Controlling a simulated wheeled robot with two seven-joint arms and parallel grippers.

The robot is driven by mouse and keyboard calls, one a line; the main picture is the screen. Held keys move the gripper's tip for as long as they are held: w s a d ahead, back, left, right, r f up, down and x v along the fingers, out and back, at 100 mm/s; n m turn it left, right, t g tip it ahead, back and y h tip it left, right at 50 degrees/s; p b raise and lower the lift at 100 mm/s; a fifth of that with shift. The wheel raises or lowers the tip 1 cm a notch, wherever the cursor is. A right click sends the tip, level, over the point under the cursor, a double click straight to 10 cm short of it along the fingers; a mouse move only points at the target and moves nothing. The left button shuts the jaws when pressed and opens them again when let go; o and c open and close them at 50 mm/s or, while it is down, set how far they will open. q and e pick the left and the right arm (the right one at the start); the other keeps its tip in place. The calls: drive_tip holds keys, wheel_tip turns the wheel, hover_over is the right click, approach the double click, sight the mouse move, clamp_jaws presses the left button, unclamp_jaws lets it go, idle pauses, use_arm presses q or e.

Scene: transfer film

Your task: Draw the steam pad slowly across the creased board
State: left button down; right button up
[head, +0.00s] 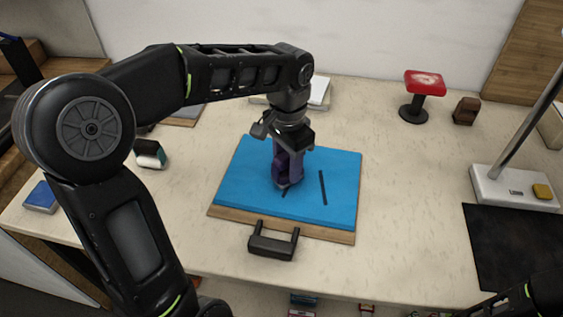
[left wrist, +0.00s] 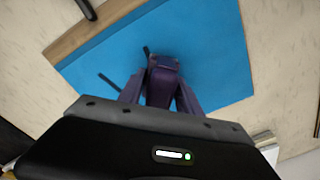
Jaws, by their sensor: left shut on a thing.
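A blue board (head: 335,212) lies flat on a wooden base (head: 330,234) in the middle of the table. Two dark strips, which may be its creases, show on it: one in the open (head: 323,187), the other partly hidden by my left gripper (head: 287,180). That gripper points down at the board, shut on a small dark purple block, seen between the fingers in the left wrist view (left wrist: 164,75). The block looks like the steam pad. It is low over the board, beside the partly hidden strip; I cannot tell whether it touches.
A black handled piece (head: 272,246) is at the board's front edge. A red-topped stand (head: 425,83) and a brown block (head: 466,111) stand back right. A lamp base (head: 515,187) and black mat (head: 515,240) are at the right. The table between board and mat is clear.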

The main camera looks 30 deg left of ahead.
use_arm(q)
drive_tip(key=shift+w+d, duration=0.15)
drive_tip(key=shift+d, duration=0.35)
drive_tip(key=shift+d, duration=0.1)
idle(0.7)
drive_tip(key=shift+w+d, duration=0.3)
drive_tip(key=shift+d, duration=0.65)
drive_tip(key=shift+w+d, duration=0.25)
drive_tip(key=shift+d, duration=0.7)
drive_tip(key=shift+d, duration=0.2)
drive_tip(key=shift+w+d+p, duration=0.2)
drive_tip(key=shift+w+d, duration=0.1)
drive_tip(key=shift+d, duration=0.65)
drive_tip(key=shift+w+d+p, duration=0.15)
drive_tip(key=shift+w+d, duration=0.15)
drive_tip(key=shift+d, duration=0.6)
drive_tip(key=shift+r, duration=0.1)
wheel_tip(320, 180, up, 8)
drive_tip(key=p, duration=0.6)
